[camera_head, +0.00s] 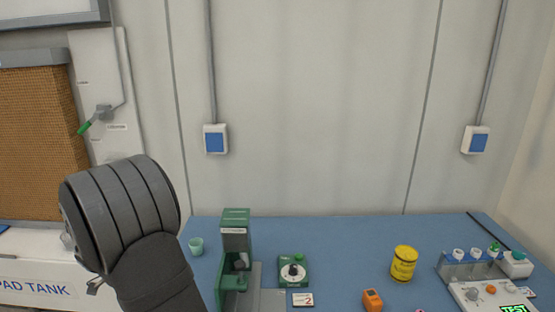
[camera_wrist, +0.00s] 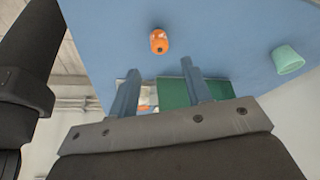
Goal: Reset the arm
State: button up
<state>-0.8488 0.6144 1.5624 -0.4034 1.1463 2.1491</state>
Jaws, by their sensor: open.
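My gripper (camera_wrist: 160,82) shows in the wrist view with its two blue-grey fingers apart and nothing held between them. Beyond the fingers lies the blue bench top (camera_wrist: 225,40), with part of a green thing (camera_wrist: 172,95) showing behind and between them. My dark arm fills the lower left of the head view, to the left of the green press-like stand. My fingers cannot be made out in the head view.
On the blue bench (camera_head: 340,235) stand a green stand (camera_head: 236,220), a teal cup (camera_head: 196,246), a green dial box (camera_head: 293,271), a yellow tin (camera_head: 403,263), an orange item (camera_head: 372,300) and a vial rack (camera_head: 470,266). The bench's back middle is clear.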

jog(key=v, duration=0.6)
jog(key=x, duration=1.2)
jog(key=shift+d+f, duration=0.15)
jog(key=shift+f, duration=0.15)
jog(key=shift+w+r, duration=0.1)
jog(key=shift+r, duration=0.15)
notch_tip(320, 180, up, 25)
jog(key=w+d, duration=1.1)
jog(key=d, duration=0.5)
jog(key=w+d, duration=1.1)
jog(key=d, duration=0.6)
jog(key=shift+w+f, duration=0.2)
jog(key=shift+f, duration=0.2)
